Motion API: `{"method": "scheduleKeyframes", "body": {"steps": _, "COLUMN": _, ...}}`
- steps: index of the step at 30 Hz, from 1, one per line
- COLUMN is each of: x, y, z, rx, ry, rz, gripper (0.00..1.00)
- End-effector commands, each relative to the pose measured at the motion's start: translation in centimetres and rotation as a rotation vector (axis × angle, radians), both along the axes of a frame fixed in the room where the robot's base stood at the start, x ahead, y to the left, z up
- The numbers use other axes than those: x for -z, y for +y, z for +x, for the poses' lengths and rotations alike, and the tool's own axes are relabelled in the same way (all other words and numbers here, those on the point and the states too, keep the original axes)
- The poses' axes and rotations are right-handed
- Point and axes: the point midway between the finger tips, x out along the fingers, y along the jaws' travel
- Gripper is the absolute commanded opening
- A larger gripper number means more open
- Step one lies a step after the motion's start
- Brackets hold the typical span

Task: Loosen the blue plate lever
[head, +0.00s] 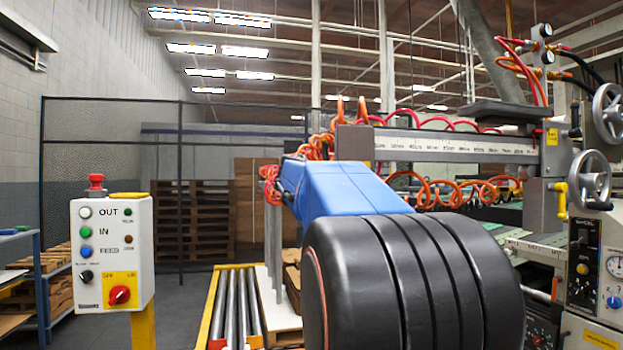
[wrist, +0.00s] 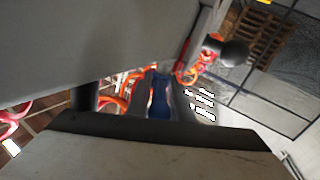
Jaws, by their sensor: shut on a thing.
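In the wrist view, my gripper (wrist: 161,104) shows as two dark fingers near the middle of the picture. They are shut on a small blue piece (wrist: 160,90), which I take to be the blue plate lever. Only a narrow part of it shows between the fingers. Its pivot and its exact angle are hidden. In the head view my own arm fills the middle and hides both the gripper and the lever, beside the left end of the ruled metal beam (head: 450,147).
A black ball knob (wrist: 233,53) stands near the fingers in the wrist view. Orange coiled hoses (head: 440,192) hang under the beam. Two handwheels (head: 590,180) are at right. A control box (head: 112,255) and a roller conveyor (head: 237,305) are at left.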

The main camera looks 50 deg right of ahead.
Motion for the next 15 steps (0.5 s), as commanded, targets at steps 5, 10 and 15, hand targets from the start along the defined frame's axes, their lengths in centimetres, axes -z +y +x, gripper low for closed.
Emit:
{"method": "scheduleKeyframes", "body": {"steps": 5, "x": 0.02, "y": -0.09, "z": -0.13, "rx": 0.004, "ry": 0.001, "rz": 0.0, "gripper": 0.32}}
{"method": "scheduleKeyframes", "body": {"steps": 10, "x": 0.0, "y": -0.06, "z": -0.07, "rx": 0.003, "ry": 0.001, "rz": 0.0, "gripper": 0.33}}
{"method": "scheduleKeyframes", "body": {"steps": 15, "x": -0.03, "y": 0.07, "z": -0.11, "rx": 0.002, "ry": 0.0, "rz": 0.0, "gripper": 0.33}}
